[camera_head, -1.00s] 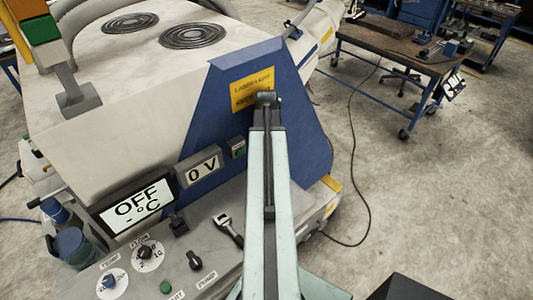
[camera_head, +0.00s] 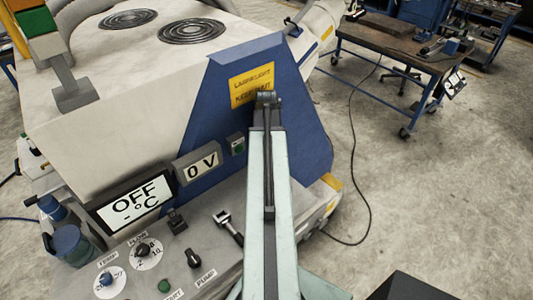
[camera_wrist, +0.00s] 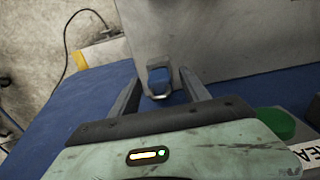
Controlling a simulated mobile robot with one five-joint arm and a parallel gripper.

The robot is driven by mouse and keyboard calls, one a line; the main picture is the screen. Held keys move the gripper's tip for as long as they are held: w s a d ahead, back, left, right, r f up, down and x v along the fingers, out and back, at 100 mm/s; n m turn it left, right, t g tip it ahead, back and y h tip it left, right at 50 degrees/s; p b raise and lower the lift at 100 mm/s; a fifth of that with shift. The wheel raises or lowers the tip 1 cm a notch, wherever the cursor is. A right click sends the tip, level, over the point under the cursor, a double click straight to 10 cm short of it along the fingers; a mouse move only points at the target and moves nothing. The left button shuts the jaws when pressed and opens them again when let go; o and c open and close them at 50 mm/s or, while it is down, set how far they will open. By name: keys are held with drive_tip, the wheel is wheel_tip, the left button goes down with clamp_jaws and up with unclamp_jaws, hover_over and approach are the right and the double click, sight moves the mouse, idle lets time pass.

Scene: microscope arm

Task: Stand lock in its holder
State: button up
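In the wrist view my gripper (camera_wrist: 160,84) has its two dark fingers spread apart. Between the fingertips is a small squared metal loop (camera_wrist: 150,92) with blue showing in its opening, by a grey panel. I cannot tell whether this loop is the lock, part of it, or its holder, or whether a finger touches it. In the head view my arm reaches over the machine to the blue panel, and my gripper is hidden behind the arm's end. I cannot make out a lock or a holder for certain in that view.
The blue panel (camera_head: 222,105) has a yellow label (camera_head: 252,84). A console (camera_head: 215,262) with knobs and displays lies left of my arm, with a wrench-like metal piece (camera_head: 228,226). A green button (camera_wrist: 277,122) is right of my gripper. A workbench (camera_head: 400,42) stands back right.

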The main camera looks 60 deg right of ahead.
wheel_tip(320, 180, up, 8)
drive_tip(key=p, duration=0.8)
drive_tip(key=shift+f, duration=0.1)
